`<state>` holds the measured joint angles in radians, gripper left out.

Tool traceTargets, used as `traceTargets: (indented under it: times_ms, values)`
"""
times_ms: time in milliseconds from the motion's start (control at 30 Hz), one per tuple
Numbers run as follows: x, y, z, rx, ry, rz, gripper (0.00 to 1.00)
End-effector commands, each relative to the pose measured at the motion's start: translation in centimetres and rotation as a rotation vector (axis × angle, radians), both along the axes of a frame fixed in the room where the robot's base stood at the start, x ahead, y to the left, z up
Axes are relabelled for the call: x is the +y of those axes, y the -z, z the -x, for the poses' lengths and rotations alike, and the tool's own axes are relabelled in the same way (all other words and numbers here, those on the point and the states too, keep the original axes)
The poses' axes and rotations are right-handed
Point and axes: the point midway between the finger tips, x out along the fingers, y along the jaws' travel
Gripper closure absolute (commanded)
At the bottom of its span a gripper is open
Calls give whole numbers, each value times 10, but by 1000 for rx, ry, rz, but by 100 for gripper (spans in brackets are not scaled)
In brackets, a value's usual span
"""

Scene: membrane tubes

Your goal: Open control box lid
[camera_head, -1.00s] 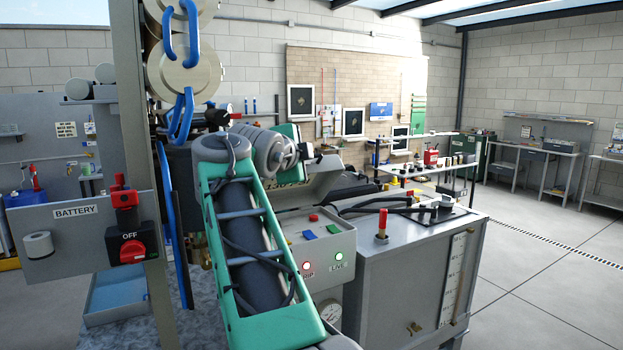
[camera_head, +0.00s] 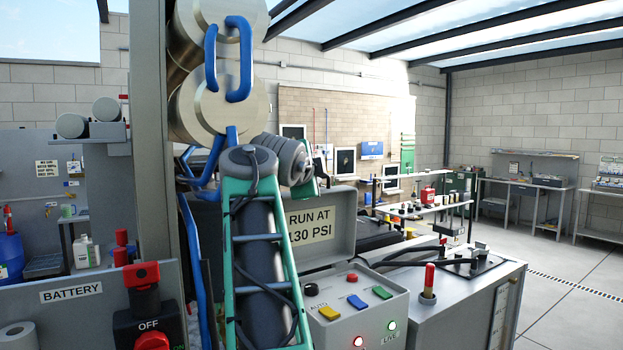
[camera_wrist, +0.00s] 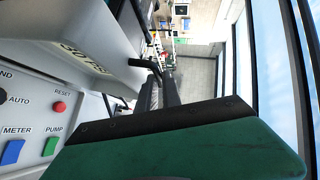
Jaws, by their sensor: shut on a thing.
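The control box (camera_head: 378,312) is a light grey box with a black AUTO knob and red, blue, green and yellow controls on top. Its grey lid (camera_head: 345,212) stands raised at the back, and its inner face reads "RUN AT 130 PSI". In the wrist view the lid (camera_wrist: 106,25) fills the upper left, with the button panel (camera_wrist: 28,125) below it. My gripper (camera_wrist: 157,72) is shut at the lid's edge, with a dark bar at its fingertips. The exact contact is partly hidden. In the head view my arm and the lid hide the fingertips.
A grey cabinet (camera_head: 455,318) with a red-topped post (camera_head: 428,282) and black cables stands right of the box. A BATTERY panel (camera_head: 70,300) with an OFF switch is at the left. Blue-handled metal cylinders (camera_head: 215,105) hang above. Open floor lies at the far right.

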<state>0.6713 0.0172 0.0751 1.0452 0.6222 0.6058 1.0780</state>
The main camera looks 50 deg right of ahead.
Motion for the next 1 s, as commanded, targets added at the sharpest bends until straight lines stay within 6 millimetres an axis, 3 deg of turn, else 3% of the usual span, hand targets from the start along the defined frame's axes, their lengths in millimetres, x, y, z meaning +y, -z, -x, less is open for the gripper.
traceTargets:
  times_ms: [33, 433, 467, 700, 1000]
  values:
    - [2, -13, 4, -17, -1, 19, 100]
    - [0, -17, 7, -22, 6, 24, 100]
    - [0, -17, 7, -22, 6, 24, 89]
    - [1, -14, 5, -17, 4, 21, 69]
    - [0, -8, 3, -11, 2, 12, 69]
